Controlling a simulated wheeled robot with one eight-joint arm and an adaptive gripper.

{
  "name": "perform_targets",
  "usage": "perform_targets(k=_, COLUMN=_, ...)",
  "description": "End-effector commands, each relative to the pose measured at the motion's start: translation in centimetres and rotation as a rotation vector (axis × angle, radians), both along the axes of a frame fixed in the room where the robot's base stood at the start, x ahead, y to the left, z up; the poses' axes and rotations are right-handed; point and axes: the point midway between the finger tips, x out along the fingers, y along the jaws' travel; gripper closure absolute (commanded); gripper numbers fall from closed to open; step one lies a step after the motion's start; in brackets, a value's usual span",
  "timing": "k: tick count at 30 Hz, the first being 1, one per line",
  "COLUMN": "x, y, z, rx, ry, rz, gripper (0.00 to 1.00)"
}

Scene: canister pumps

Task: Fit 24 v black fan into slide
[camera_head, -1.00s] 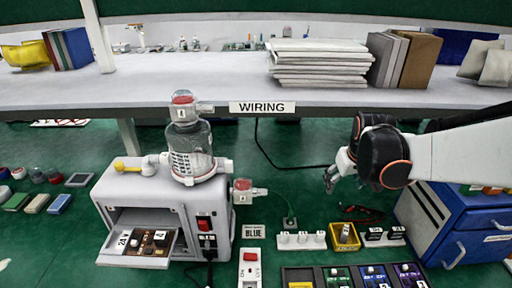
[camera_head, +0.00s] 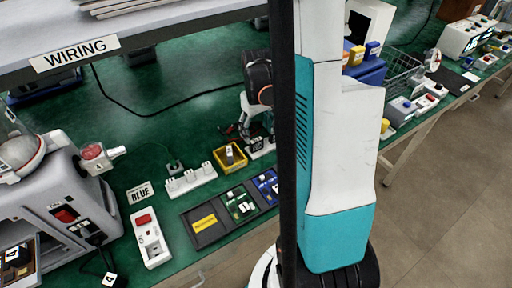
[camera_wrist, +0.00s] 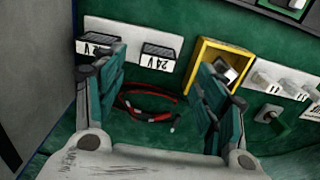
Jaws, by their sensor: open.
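Two black fans sit on a white strip (camera_wrist: 130,42) in the wrist view. The right fan (camera_wrist: 160,50) has an upside-down label that seems to read 24 V. The left fan (camera_wrist: 98,39) is partly behind my left finger, and its label is hard to read. My gripper (camera_wrist: 162,64) is open and empty, with its fingers spread above the strip's near side. In the head view my gripper (camera_head: 257,122) is low over the fans (camera_head: 257,144), partly hidden by my arm. The slide (camera_head: 37,272) of the grey machine is pulled out at lower left, partly cut off, with parts on it.
A yellow bin (camera_wrist: 194,66) with a part inside stands right of the fans. Red and black cables (camera_wrist: 150,105) lie between my fingers. A white socket strip (camera_head: 188,181), a black tray (camera_head: 209,228) and a red-switch block (camera_head: 150,238) stand between fans and machine (camera_head: 50,190).

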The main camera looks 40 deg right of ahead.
Motion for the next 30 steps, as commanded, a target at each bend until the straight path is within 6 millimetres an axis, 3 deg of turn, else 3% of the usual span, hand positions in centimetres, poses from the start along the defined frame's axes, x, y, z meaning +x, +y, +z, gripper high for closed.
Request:
perform_targets(k=10, x=0.2, y=-0.1, z=-2.4, rx=0.0, ry=-0.001, rz=0.0, gripper=0.35)
perform_targets(k=18, x=0.5, y=-0.4, z=-6.1, rx=0.0, ry=-0.001, rz=0.0, gripper=0.35)
perform_targets(k=26, x=0.4, y=-0.3, z=-6.4, rx=0.0, ry=-0.001, rz=0.0, gripper=0.35)
perform_targets(k=27, x=0.5, y=-0.4, z=-6.4, rx=0.0, ry=-0.001, rz=0.0, gripper=0.37)
perform_targets(k=30, x=0.5, y=-0.4, z=-6.4, rx=0.0, ry=-0.001, rz=0.0, gripper=0.6)
